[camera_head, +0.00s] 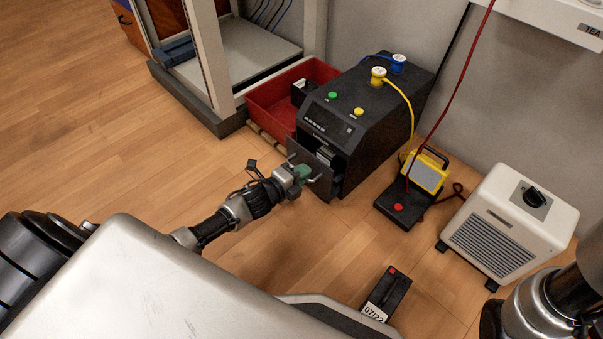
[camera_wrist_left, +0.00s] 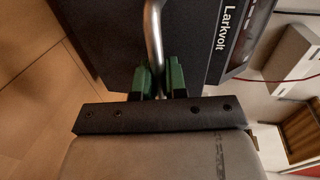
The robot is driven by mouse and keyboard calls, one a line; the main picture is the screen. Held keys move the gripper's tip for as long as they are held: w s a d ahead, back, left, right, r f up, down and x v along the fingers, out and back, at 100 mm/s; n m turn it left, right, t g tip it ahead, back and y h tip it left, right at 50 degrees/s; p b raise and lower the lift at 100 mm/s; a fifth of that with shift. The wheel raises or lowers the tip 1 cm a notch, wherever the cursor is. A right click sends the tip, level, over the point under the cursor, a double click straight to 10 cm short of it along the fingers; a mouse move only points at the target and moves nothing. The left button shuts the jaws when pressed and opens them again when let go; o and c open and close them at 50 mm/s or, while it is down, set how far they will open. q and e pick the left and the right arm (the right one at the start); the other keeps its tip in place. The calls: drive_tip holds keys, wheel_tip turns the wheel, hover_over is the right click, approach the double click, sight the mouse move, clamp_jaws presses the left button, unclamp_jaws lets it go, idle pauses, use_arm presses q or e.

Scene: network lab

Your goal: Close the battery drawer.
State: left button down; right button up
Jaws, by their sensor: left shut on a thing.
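The black battery unit (camera_head: 352,112) stands on the floor near the wall. Its battery drawer (camera_head: 323,178) is low at the front and sits out from the body, with a dark gap above it and something grey inside. My left gripper (camera_head: 303,173) is at the drawer front. In the left wrist view its green fingers (camera_wrist_left: 159,82) are shut on the silver drawer handle (camera_wrist_left: 153,42), in front of a black panel. The inside of the drawer is mostly hidden. My right gripper is out of view; only part of that arm shows at the lower right.
A red bin (camera_head: 271,100) stands beside the unit at the rack's foot. A black battery with a label (camera_head: 386,295) lies on the floor. A yellow device (camera_head: 426,172) and a white heater (camera_head: 510,222) are to the right. Open wooden floor lies left.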

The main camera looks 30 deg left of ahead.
sight(311, 166)
use_arm(q)
drive_tip(key=x, duration=0.3)
drive_tip(key=shift+w+d+r+b, duration=0.2)
drive_tip(key=shift+w+r+b, duration=0.1)
drive_tip(key=shift+w, duration=0.35)
drive_tip(key=shift+r, duration=0.1)
drive_tip(key=c, duration=1.2)
unclamp_jaws()
drive_tip(key=shift+w+d, duration=0.1)
drive_tip(key=shift+d, duration=0.05)
